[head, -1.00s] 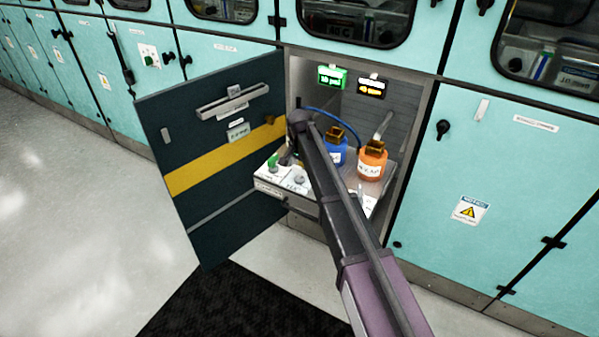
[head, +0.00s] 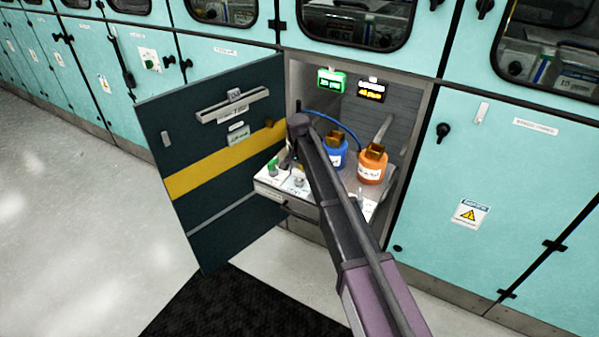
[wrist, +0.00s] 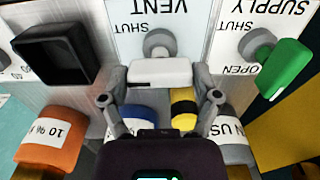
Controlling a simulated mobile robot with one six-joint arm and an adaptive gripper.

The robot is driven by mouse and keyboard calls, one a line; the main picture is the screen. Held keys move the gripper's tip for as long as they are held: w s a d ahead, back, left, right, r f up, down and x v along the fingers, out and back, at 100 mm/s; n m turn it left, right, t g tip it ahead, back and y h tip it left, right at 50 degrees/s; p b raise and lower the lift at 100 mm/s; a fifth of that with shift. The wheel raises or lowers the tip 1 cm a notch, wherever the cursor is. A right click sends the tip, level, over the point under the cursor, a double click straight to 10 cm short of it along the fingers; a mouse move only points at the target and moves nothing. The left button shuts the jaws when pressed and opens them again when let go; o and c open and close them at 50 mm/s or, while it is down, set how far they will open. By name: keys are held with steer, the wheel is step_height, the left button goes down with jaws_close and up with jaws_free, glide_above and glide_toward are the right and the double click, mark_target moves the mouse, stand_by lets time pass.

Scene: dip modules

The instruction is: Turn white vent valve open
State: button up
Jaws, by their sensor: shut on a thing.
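The white vent valve handle (wrist: 160,72) lies across below its grey stem in the wrist view, under an upside-down VENT label (wrist: 160,8). A SHUT mark shows beside the stem, and any OPEN mark is hidden. My gripper (wrist: 160,85) is shut on the white handle, with one finger at each end. In the head view my arm (head: 325,190) reaches over the panel, and the valve cannot be made out clearly there.
A green supply valve handle (wrist: 284,68) is close at right, between SHUT and OPEN marks. A black square part (wrist: 55,52) is at left. Orange (head: 371,166) and blue (head: 335,154) bottles stand behind the panel. The open dark door (head: 225,165) borders the left side.

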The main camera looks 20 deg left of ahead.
steer(key=shift+n, duration=0.3)
steer(key=n, duration=0.3)
steer(key=shift+n, duration=0.3)
steer(key=n, duration=0.4)
steer(key=shift+n, duration=0.3)
steer(key=n, duration=0.9)
steer(key=o, duration=1)
steer(key=shift+c, duration=0.2)
steer(key=shift+m, duration=0.3)
